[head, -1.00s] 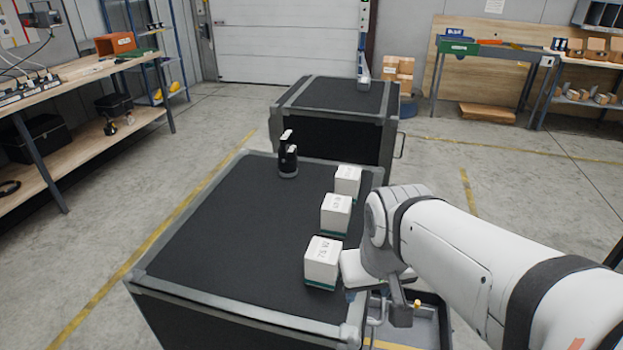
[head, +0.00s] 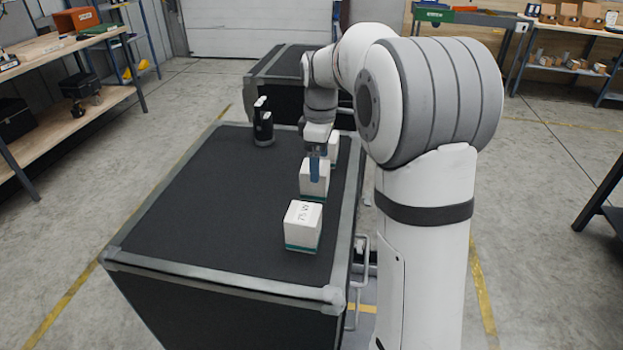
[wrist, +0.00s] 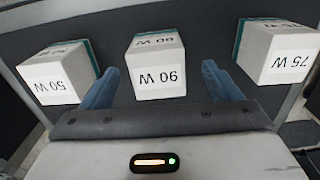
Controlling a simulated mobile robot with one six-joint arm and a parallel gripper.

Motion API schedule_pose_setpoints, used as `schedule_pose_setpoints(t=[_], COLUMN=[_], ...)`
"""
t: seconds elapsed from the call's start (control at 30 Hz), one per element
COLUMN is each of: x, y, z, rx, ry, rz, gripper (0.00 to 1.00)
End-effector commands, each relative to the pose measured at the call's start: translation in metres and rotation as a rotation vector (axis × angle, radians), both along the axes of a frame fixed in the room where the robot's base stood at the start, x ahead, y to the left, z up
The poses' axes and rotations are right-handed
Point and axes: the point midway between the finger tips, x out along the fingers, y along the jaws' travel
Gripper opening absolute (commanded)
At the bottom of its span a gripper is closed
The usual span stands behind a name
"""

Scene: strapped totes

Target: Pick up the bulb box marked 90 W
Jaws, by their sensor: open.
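The bulb box marked 90 W (wrist: 157,82) is white with a green band and lies in the middle of the wrist view, its label upside down. In the head view it is the middle box (head: 313,181) of a row on the black tote. My gripper (wrist: 160,72) is open, its blue fingers to either side of this box with a gap on each side. In the head view my gripper (head: 314,160) is over the middle box and hides part of it. I cannot tell how far the fingertips reach down beside it.
The box marked 75 W (head: 303,226) stands nearer on the tote (head: 200,205); it also shows at right in the wrist view (wrist: 281,55). The box marked 50 W (wrist: 54,80) is at left there, partly hidden in the head view (head: 334,147). A black device (head: 263,128) stands far left.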

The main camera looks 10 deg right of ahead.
Motion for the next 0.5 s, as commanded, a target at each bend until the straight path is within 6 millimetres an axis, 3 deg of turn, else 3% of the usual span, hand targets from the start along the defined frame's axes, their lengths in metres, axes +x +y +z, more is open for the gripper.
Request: schedule_pose_setpoints(t=[0.17, 0.5], x=[0.008, 0.008], y=[0.0, 0.007], z=[-0.011, -0.052], rx=[0.0, 0.0], ry=[0.009, 0.011], rz=[0.039, 0.041], gripper=[0.84, 0.84])
